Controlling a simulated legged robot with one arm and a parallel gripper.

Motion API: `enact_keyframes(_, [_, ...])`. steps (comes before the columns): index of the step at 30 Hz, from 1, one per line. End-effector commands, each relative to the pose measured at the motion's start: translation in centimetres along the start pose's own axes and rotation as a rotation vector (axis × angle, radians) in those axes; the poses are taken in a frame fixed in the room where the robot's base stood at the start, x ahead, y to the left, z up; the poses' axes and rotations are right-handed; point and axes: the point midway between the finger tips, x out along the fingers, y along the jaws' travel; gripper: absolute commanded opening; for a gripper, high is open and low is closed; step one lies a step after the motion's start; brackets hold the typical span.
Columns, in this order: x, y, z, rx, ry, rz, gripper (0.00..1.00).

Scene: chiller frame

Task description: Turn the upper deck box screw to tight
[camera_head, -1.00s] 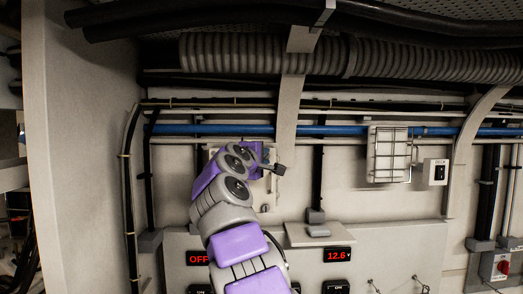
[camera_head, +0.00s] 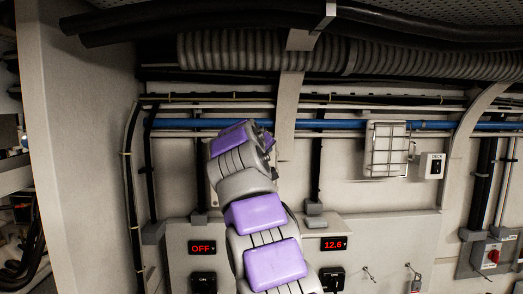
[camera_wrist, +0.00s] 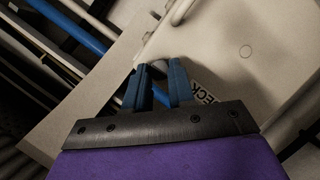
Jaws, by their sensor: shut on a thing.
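In the wrist view, the dark blue fingers of my gripper (camera_wrist: 158,80) are closed around a small grey rounded piece, which looks like the screw (camera_wrist: 160,67), at the edge of a pale box. The pale deck box (camera_wrist: 265,75) fills the right of that view, and part of a label reading "ECK" (camera_wrist: 206,92) shows beside the right finger. How far the screw is turned cannot be told. In the head view, my arm covers most of the box and hides the gripper and screw.
Blue pipe (camera_head: 345,124) and black cables run along the wall near the arm. A caged lamp (camera_head: 386,149) and a small switch box (camera_head: 431,166) are to the right. A panel with red displays (camera_head: 334,244) stands below. Corrugated duct (camera_head: 270,52) crosses above.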

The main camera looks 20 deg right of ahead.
Motion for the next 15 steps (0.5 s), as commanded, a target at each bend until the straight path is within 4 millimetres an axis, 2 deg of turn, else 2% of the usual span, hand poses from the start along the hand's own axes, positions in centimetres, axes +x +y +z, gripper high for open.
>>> enact_keyframes(1, [0.44, -0.47, 0.39, 0.009, -0.012, -0.015, 0.0])
enact_keyframes(15, [0.56, -0.63, 0.51, 0.039, -0.014, -0.031, 0.0])
